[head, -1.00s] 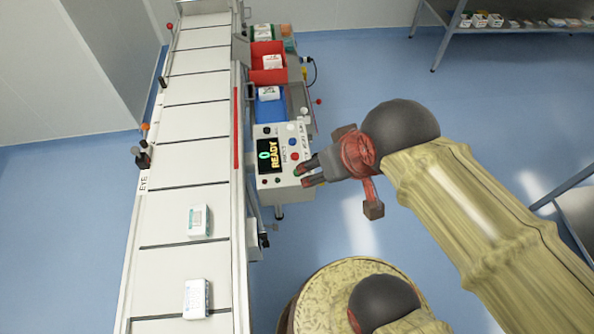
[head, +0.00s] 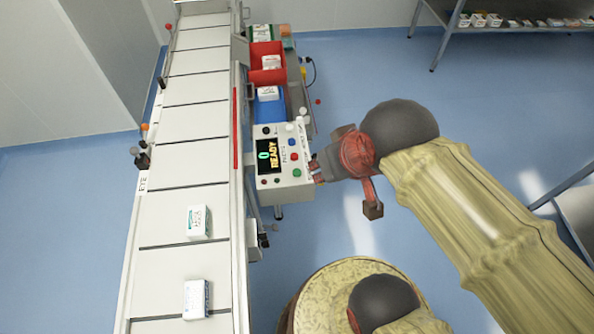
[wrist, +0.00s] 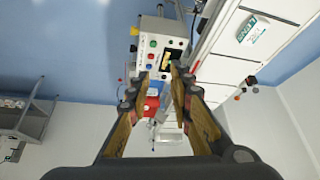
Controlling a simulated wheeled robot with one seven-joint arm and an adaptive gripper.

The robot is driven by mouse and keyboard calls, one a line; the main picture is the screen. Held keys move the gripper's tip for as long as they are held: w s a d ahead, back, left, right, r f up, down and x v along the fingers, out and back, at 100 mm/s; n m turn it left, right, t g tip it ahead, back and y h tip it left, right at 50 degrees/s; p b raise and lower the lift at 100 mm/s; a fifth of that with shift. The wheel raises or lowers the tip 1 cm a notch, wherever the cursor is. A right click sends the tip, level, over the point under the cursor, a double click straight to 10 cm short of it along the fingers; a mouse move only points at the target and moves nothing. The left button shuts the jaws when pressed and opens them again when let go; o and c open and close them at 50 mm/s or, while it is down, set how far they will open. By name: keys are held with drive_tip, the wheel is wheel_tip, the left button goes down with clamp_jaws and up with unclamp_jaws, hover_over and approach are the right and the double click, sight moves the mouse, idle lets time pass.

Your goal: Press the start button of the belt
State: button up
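The control panel (head: 280,186) stands at the right side of the belt (head: 185,175). Its display (head: 268,155) reads "0 READY". A green button (head: 297,172), a red button (head: 294,156) and a blue button (head: 291,141) sit in a row on its right part. The green button also shows in the wrist view (wrist: 153,43). The labels are too small to read surely. My gripper (head: 315,172) is just right of the panel, level with the green button and apart from it. Its fingers (wrist: 160,72) are spread with nothing between them.
Two white boxes lie on the belt, one farther (head: 199,222) and one nearer (head: 196,299). A red bin (head: 267,47) and a blue bin (head: 268,108) stand beyond the panel. A shelf (head: 515,28) is at the back right. The floor right of the panel is open.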

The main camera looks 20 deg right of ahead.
clamp_jaws()
idle(1.3)
